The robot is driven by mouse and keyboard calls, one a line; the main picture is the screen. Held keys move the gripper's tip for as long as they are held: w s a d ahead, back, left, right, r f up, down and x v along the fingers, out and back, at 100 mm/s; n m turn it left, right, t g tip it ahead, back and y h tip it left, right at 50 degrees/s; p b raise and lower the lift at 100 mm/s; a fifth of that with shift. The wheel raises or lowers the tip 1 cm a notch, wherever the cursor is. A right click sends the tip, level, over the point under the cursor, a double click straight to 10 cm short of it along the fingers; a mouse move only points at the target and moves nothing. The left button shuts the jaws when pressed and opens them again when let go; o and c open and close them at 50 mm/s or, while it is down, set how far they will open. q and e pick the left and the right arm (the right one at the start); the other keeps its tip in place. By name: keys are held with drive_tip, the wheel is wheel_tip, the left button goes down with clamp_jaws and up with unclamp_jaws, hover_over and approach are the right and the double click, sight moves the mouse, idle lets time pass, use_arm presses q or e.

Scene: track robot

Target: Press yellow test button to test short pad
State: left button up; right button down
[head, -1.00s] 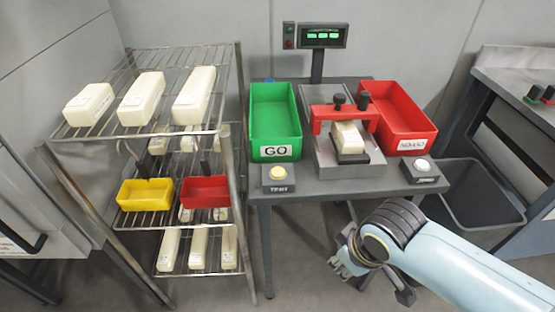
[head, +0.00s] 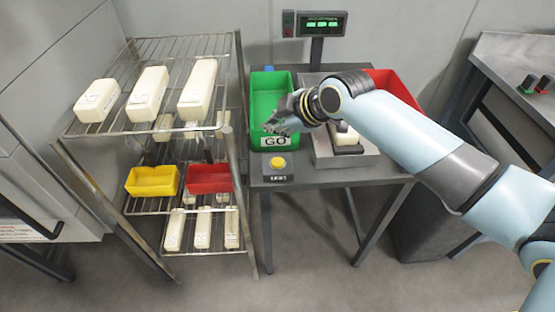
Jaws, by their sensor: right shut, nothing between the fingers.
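The yellow test button (head: 277,162) sits on a dark box at the front left corner of the grey table (head: 330,174). My right gripper (head: 268,127) is shut and empty. In the picture it lies over the front of the green GO bin, just above the button, and looks apart from it. The short pad (head: 345,137) is a cream block on the grey test fixture (head: 368,160). My right arm hides part of the pad, the fixture's red clamp and the white button seen before. My left gripper is out of view.
The green GO bin (head: 262,97) stands behind the button. A red bin (head: 402,87) is partly behind my arm. A lit display (head: 323,23) stands at the back. A wire rack (head: 180,48) with cream pads and small yellow and red bins stands left.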

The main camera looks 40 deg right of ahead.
drive_tip(key=shift+f, duration=0.1)
drive_tip(key=b, duration=0.7)
hover_over(275, 163)
wheel_tip(275, 163, down, 8)
drive_tip(key=shift+r, duration=0.2)
drive_tip(key=shift+f+b, duration=0.5)
drive_tip(key=shift+b, duration=0.05)
drive_tip(key=shift+f, duration=0.15)
idle(0.5)
drive_tip(key=shift+f, duration=0.3)
drive_tip(key=shift+f+b, duration=0.4)
drive_tip(key=shift+b, duration=0.05)
idle(0.5)
drive_tip(key=shift+s, duration=0.1)
drive_tip(key=shift+r+p, duration=0.85)
drive_tip(key=shift+p, duration=0.05)
drive_tip(key=shift+r, duration=0.1)
